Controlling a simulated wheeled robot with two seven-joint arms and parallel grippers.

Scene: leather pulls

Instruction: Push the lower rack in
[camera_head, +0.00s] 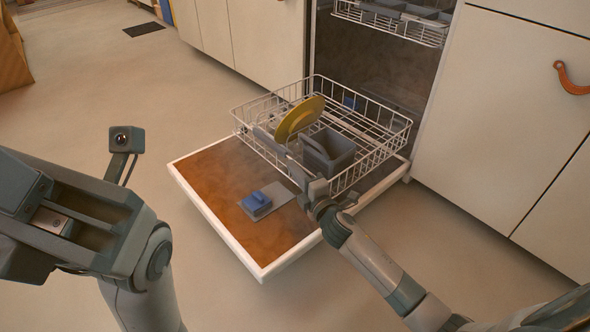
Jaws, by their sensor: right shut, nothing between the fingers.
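The lower rack (372,164) is a white wire basket, pulled out over the open dishwasher door (215,180). A yellow plate (299,118) stands tilted in it, beside a grey cutlery basket (328,151). My right gripper (264,136) is shut and empty. Its long fingers point up and left along the rack's near side. I cannot tell whether they touch the wires. My left arm shows at the left edge, and its fingers are not in view.
A blue block (257,203) sits on the door's inner face by a grey flap. The upper rack (395,22) shows inside the dishwasher. A cabinet with a leather pull (571,79) stands at right.

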